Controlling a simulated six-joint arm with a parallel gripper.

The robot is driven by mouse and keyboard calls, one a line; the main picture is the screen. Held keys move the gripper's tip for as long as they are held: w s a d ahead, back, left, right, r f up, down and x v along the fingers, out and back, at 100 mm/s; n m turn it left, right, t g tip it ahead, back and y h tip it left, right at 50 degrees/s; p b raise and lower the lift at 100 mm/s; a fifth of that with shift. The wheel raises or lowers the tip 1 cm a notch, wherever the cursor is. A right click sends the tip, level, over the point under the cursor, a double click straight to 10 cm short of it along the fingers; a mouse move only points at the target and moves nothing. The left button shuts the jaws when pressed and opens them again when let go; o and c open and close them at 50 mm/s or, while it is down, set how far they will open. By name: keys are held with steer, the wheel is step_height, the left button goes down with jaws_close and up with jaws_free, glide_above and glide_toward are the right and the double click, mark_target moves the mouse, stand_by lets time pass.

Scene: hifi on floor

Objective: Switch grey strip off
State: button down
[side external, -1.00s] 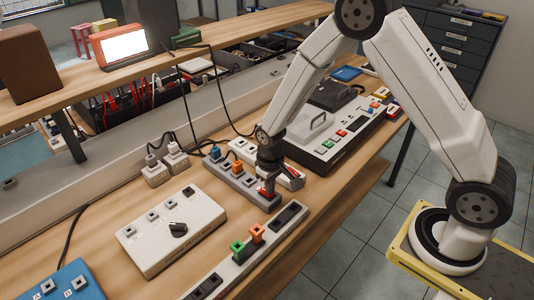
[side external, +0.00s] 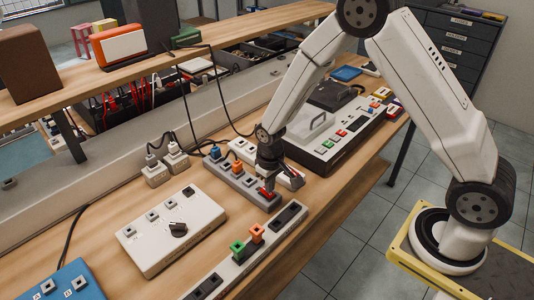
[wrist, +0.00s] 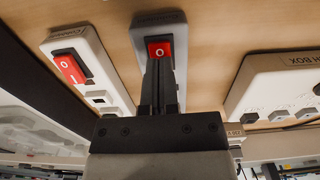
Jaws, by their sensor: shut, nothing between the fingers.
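The grey strip (side external: 233,179) lies on the bench with a blue plug and an orange plug in it. Its red rocker switch (side external: 267,194) is at the near end. In the wrist view the switch (wrist: 160,49) shows an O mark at its visible end; my fingers hide the rest. My gripper (side external: 267,187) points down at the switch, its fingers shut and empty. In the wrist view the closed fingertips (wrist: 159,64) are at the switch, seemingly touching it. The orange-framed lamp (side external: 121,46) on the shelf has a dull, unlit panel.
A white strip (wrist: 93,80) with its own red switch lies close beside the grey one. A black-and-white strip (side external: 240,262) with green and orange plugs lies nearer. A white switch box (side external: 165,245) is at left. A control panel (side external: 318,155) stands behind at right.

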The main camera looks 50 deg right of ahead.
mark_target(273, 195)
steer(key=shift+r, duration=2.95)
steer(key=shift+s+r, duration=0.1)
steer(key=s+d+r+t, duration=0.1)
steer(key=s+r, duration=0.2)
steer(key=s, duration=0.3)
steer(key=s+d+r+t, duration=0.1)
steer(key=s+r, duration=0.3)
steer(key=s, duration=0.3)
steer(key=shift+t, duration=0.3)
